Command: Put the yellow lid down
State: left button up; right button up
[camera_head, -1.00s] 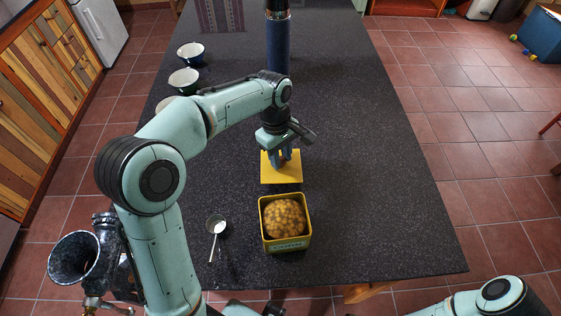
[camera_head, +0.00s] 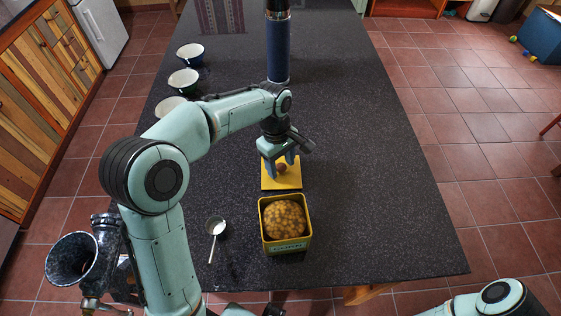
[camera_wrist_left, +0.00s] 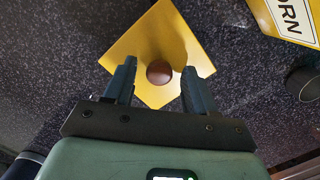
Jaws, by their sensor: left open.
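The yellow lid (camera_head: 283,182) lies flat on the dark speckled countertop, just behind the yellow tin. It has a round brown knob (camera_head: 281,168) at its middle. The lid also shows in the left wrist view (camera_wrist_left: 155,38), with the knob (camera_wrist_left: 159,72) between my fingers. My left gripper (camera_head: 280,169) is open over the lid, with its fingers apart on either side of the knob and a gap on each side. The yellow tin (camera_head: 286,247) stands open, filled with a rounded heap of golden popcorn-like pieces. My right gripper is not in view.
A small ladle (camera_head: 216,228) with white contents lies left of the tin. Several bowls (camera_head: 184,80) stand along the counter's left side. A tall dark blue cylinder (camera_head: 278,48) stands at the back. The counter's right half is clear.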

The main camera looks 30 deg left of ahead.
pick_arm(q)
notch_tip(320, 180, up, 12)
jog(key=a+p, duration=0.1)
jog(key=p, duration=0.1)
jog(key=shift+w+a+r, duration=0.15)
jog(key=shift+w+a, duration=0.05)
jog(key=shift+w, duration=0.05)
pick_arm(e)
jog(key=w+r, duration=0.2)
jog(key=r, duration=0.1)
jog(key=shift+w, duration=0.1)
